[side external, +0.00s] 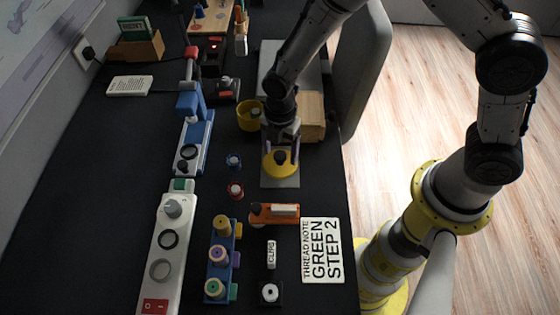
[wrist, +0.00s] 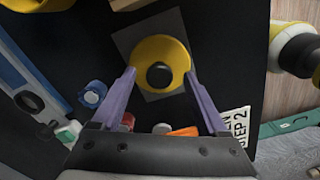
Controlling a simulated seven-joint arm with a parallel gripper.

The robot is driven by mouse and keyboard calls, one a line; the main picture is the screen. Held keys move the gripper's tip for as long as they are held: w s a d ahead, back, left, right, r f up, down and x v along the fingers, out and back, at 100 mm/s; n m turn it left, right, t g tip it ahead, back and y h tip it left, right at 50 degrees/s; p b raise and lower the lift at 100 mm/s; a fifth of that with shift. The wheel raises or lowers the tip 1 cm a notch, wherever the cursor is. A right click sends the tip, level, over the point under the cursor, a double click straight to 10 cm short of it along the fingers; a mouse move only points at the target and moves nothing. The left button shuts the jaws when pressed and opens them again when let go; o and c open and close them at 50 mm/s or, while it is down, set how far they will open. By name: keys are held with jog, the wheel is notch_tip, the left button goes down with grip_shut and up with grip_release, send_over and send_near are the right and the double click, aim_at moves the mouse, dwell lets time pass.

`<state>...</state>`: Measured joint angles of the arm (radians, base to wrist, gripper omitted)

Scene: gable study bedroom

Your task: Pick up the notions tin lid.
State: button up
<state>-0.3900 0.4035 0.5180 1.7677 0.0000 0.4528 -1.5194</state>
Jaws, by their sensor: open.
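The notions tin lid, a round yellow disc with a black knob, lies on a grey pad (side external: 282,183) in the side view (side external: 272,168). It also shows in the wrist view (wrist: 160,48), near the top middle. My gripper (side external: 281,147) is over the lid, pointing down. In the wrist view my gripper (wrist: 160,74) is open, with one purple finger on each side of the black knob. Whether the fingertips touch the lid cannot be told. A yellow tin (side external: 244,119) stands behind and left of the lid.
A wooden block (side external: 312,115) is close behind my gripper. An orange tool (side external: 270,214) and a white note card (side external: 322,250) lie in front of the lid.

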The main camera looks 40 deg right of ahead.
jog(key=shift+f, duration=0.9)
grip_shut()
